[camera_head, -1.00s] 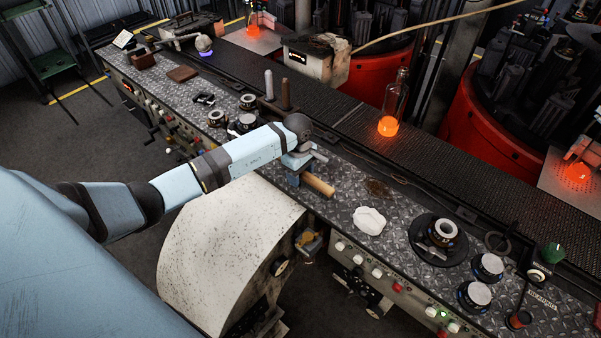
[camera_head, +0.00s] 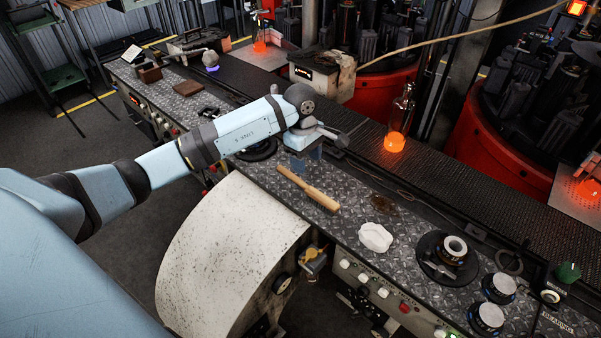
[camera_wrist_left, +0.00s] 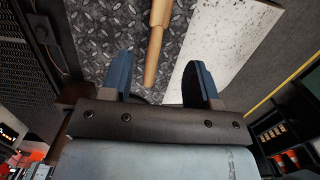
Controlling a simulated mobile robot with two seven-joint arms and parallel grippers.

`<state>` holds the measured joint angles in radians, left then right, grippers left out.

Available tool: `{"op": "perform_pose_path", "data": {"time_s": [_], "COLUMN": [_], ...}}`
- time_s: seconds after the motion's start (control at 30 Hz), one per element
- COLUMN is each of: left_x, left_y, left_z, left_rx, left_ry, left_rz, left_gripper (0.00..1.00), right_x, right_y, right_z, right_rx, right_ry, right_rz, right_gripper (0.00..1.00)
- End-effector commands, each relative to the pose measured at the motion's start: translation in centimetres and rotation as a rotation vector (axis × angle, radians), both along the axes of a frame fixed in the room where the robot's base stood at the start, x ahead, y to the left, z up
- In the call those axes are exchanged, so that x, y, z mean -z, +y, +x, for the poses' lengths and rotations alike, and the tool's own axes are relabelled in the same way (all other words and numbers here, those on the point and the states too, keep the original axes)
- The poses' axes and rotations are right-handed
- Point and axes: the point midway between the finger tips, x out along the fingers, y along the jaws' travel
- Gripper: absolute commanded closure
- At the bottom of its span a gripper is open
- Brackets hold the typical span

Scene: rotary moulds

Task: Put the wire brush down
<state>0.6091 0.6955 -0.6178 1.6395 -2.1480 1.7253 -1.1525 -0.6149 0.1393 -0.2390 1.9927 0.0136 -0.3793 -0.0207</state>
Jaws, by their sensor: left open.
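In the left wrist view the wooden handle (camera_wrist_left: 155,50) shows ahead of the jaws, with nothing gripped. My left gripper (camera_head: 307,162) is just above and behind the handle end, apart from the brush. Its two blue fingers (camera_wrist_left: 158,80) are spread wide and empty. My right gripper is not in view.
A crumpled white cloth (camera_head: 376,237) lies right of the brush. A round black fixture (camera_head: 447,258) and knobs stand farther right. A glowing orange bottle (camera_head: 397,128) stands on the dark conveyor (camera_head: 440,170) behind. A pale curved cover (camera_head: 225,245) is in front of the bench.

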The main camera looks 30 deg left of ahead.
Motion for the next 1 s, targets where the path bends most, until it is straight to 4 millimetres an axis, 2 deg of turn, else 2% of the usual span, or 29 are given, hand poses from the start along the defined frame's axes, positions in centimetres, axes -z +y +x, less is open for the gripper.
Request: {"op": "perform_pose_path", "data": {"time_s": [0.07, 0.17, 0.2, 0.3, 0.37, 0.43, 0.53, 0.57, 0.67, 0.7, 0.83, 0.9, 1.0], "left_x": [1.8, 4.0, 4.4, 3.7, 2.7, 1.7, 1.6, 2.0, 5.0, 6.8, 12.8, 15.4, 17.7], "left_y": [-3.2, -10.0, -13.1, -19.3, -21.5, -22.7, -22.1, -21.5, -19.0, -18.0, -15.6, -15.1, -14.9], "left_z": [-1.3, -4.3, -5.7, -8.9, -10.3, -11.2, -12.0, -12.3, -13.7, -14.7, -19.5, -22.3, -25.4], "left_rx": [-0.019, -0.115, -0.186, -0.435, -0.621, -0.869, -1.278, -1.409, -1.886, 2.026, 1.803, 1.695, 1.583], "left_ry": [0.017, 0.074, 0.117, 0.276, 0.400, 0.573, 0.859, 0.953, 1.289, -1.389, -1.238, -1.164, -1.085], "left_rz": [-0.131, -0.442, -0.600, -0.996, -1.212, -1.440, -1.707, -1.769, -1.916, 1.886, 1.261, 1.021, 0.797], "left_gripper": [0.45, 0.45, 0.45, 0.45, 0.45, 0.45, 0.45, 0.45, 0.45, 0.45, 0.45, 0.45, 0.45], "right_x": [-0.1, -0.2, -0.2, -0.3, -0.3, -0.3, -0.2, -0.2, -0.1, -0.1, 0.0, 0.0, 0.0], "right_y": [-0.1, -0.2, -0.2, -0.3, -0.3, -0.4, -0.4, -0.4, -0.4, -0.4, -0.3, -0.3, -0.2], "right_z": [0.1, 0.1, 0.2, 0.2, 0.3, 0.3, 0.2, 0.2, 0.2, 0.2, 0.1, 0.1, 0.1], "right_rx": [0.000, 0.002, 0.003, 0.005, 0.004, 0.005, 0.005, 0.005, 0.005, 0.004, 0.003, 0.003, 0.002], "right_ry": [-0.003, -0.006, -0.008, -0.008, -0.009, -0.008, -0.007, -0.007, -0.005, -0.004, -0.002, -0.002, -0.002], "right_rz": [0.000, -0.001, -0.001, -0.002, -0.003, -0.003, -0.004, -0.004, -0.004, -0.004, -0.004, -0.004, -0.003], "right_gripper": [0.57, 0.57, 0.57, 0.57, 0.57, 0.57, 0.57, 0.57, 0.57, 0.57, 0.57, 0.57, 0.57]}}
